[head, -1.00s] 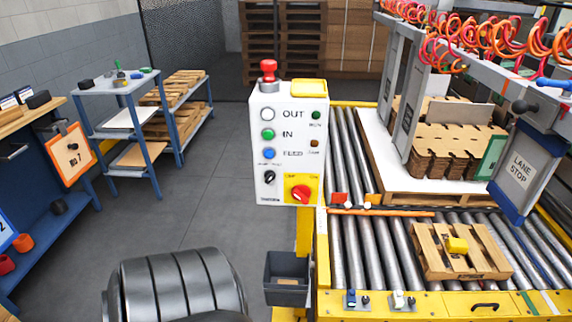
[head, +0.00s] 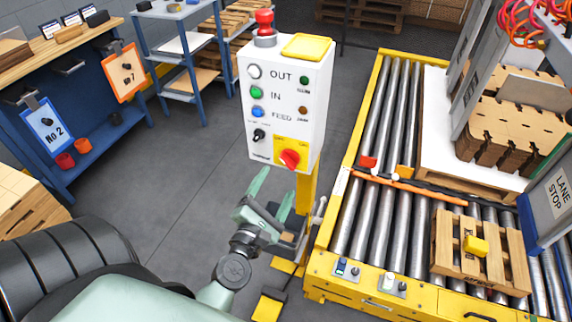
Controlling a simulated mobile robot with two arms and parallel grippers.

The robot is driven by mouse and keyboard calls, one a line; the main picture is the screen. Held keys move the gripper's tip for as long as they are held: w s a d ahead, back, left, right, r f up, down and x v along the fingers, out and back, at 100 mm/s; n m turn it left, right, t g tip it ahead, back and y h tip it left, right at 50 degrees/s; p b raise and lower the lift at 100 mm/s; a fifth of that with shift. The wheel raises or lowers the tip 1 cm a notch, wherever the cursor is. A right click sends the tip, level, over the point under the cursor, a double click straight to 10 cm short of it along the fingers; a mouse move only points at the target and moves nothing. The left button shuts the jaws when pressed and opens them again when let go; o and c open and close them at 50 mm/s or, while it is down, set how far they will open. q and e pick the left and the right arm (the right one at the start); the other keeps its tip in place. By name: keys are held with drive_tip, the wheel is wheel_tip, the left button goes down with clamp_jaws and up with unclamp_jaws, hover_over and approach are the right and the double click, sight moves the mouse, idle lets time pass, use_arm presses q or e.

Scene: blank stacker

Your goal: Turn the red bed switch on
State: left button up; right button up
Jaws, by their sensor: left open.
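The red rotary switch (head: 289,158) sits on a yellow plate at the lower right of the white control box (head: 285,100). The box stands on a yellow post and also carries white, green and blue buttons, a small black selector (head: 258,136) and a red mushroom button (head: 264,20) on top. My left gripper (head: 271,190) is below the box, its pale green fingers pointing up and spread apart with nothing between them. It appears apart from the red switch. My right gripper is out of view.
A roller conveyor with a yellow frame (head: 318,262) stands right of the box and bears a wooden pallet (head: 480,252). A blue workbench (head: 95,130) is at the left. Grey floor (head: 170,180) lies clear between them.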

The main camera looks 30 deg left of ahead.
sight(288, 164)
use_arm(q)
drive_tip(key=p+x, duration=0.1)
drive_tip(key=x, duration=0.5)
drive_tip(key=shift+w+p, duration=0.2)
drive_tip(key=shift+p, duration=0.2)
drive_tip(key=shift+w+a, duration=0.1)
drive_tip(key=shift+w, duration=0.35)
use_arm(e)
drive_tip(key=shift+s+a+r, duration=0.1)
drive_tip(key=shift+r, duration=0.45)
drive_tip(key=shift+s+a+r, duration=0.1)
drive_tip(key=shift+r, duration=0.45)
use_arm(q)
drive_tip(key=c, duration=1.4)
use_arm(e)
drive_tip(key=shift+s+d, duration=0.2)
